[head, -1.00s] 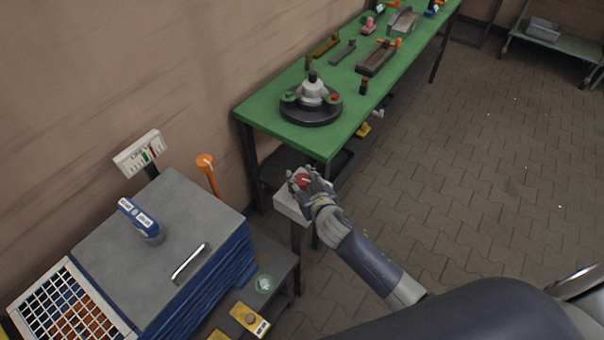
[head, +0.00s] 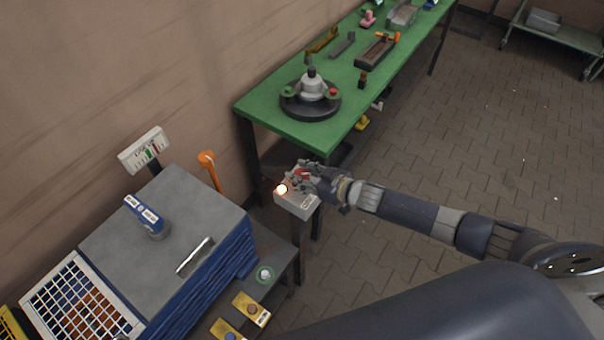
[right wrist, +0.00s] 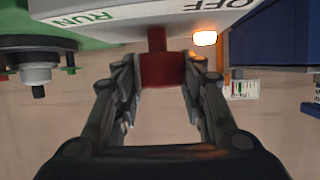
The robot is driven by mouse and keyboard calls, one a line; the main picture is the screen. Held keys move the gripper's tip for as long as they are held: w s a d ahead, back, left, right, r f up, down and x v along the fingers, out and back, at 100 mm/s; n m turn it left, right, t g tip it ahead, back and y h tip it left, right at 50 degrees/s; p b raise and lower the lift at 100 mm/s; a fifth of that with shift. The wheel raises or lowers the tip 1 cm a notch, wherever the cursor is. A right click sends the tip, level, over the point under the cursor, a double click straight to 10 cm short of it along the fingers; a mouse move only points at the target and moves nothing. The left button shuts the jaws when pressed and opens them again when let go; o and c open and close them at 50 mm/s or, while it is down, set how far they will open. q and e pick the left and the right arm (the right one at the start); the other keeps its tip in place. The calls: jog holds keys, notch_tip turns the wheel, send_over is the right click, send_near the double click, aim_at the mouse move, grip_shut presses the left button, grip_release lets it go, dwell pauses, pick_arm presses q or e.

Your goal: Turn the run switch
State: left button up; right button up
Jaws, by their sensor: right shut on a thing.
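The run switch is a grey box (head: 297,203) on a post, with a red handle (head: 301,174) on it. In the right wrist view the box face (right wrist: 150,14) shows upside down, with RUN at the left and OFF at the right. My right gripper (head: 303,177) is shut on the red handle, which shows between its fingers (right wrist: 160,72). A lamp (head: 281,189) on the box glows; it also shows in the right wrist view (right wrist: 205,38). The handle's exact angle is hard to tell. My left gripper is not in view.
A green bench (head: 270,118) with a round black fixture (head: 311,104) stands just behind the switch. The paved floor at the right is clear.

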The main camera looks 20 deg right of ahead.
jog(key=shift+w+r, duration=0.1)
jog(key=shift+w, duration=0.05)
jog(key=o, duration=1.1)
jog(key=shift+c, duration=0.2)
jog(key=shift+a, duration=0.1)
jog(key=shift+s, duration=0.2)
jog(key=shift+v, duration=5.8)
jog(key=shift+w, duration=0.1)
